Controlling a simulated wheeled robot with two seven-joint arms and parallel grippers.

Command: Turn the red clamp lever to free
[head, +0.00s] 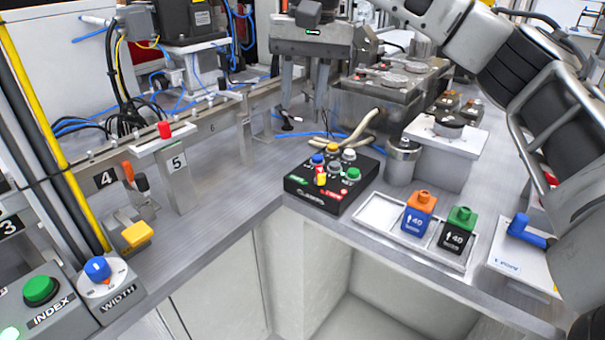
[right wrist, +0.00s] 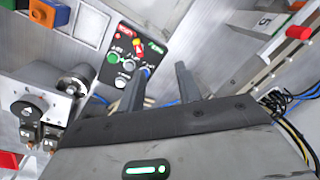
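A red part (head: 550,179) shows at the right of the head view, mostly hidden behind my right arm; I cannot tell whether it is the clamp lever. A red knob (head: 164,130) sits on the metal post marked 5, and also shows in the right wrist view (right wrist: 298,32). My right gripper (head: 304,92) hangs at the top middle, fingers apart and pointing down, with nothing between them. In the right wrist view its fingers (right wrist: 158,82) are apart and empty. Neither red part is touched by it. My left gripper is not in view.
A black button box (head: 310,196) stands on the bench corner. A tray (head: 376,215) holds an orange-topped blue block (head: 418,212) and a green-topped black block (head: 457,230). A blue lever (head: 525,231) on a white plate is at right. A rail with posts runs along the left.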

